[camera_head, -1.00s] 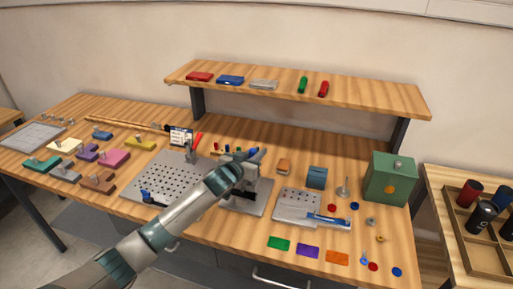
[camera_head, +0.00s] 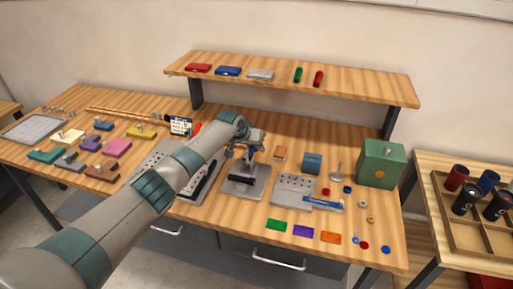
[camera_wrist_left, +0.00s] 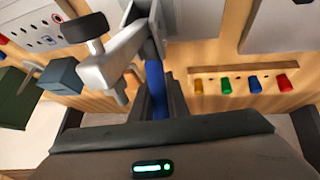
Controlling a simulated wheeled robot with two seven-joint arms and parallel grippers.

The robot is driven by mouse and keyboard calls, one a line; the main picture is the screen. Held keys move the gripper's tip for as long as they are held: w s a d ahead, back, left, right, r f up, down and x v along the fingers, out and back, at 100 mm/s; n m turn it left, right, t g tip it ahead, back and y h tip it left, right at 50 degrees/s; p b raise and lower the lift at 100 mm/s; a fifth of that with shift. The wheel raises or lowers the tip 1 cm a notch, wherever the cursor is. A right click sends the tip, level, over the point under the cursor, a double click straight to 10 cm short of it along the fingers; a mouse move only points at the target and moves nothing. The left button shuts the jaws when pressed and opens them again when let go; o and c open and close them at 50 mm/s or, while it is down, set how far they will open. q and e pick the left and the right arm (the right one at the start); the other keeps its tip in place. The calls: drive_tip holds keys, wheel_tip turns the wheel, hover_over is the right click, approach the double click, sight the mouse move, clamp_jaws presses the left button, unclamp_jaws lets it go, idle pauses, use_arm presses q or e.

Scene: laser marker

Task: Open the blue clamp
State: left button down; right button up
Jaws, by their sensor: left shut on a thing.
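The blue clamp stands on a grey metal base (camera_head: 246,182) near the middle of the bench. My left gripper (camera_head: 256,142) is above the base and shut on the clamp's blue handle. In the left wrist view the blue handle (camera_wrist_left: 154,80) lies between the dark fingers. The clamp's metal arm (camera_wrist_left: 112,62) and its dark rubber tip (camera_wrist_left: 84,27) show beside it. The fingers hide part of the handle. My right gripper is not in view.
A perforated plate with a red-handled clamp (camera_head: 197,127) is left, partly behind my arm. A grey plate (camera_head: 290,190) with a blue-handled piece (camera_head: 322,203) is right. A green box (camera_head: 381,163) stands farther right. A shelf (camera_head: 290,82) runs along the back.

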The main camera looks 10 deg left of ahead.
use_arm(q)
drive_tip(key=shift+w+f+g+b, duration=0.15)
drive_tip(key=shift+f+g+b, duration=0.05)
drive_tip(key=shift+g+b, duration=0.6)
drive_tip(key=c, duration=1.9)
unclamp_jaws()
drive_tip(key=shift+c, duration=0.2)
drive_tip(key=shift+o, duration=1.1)
drive_tip(key=shift+f, duration=0.25)
drive_tip(key=shift+r, duration=0.1)
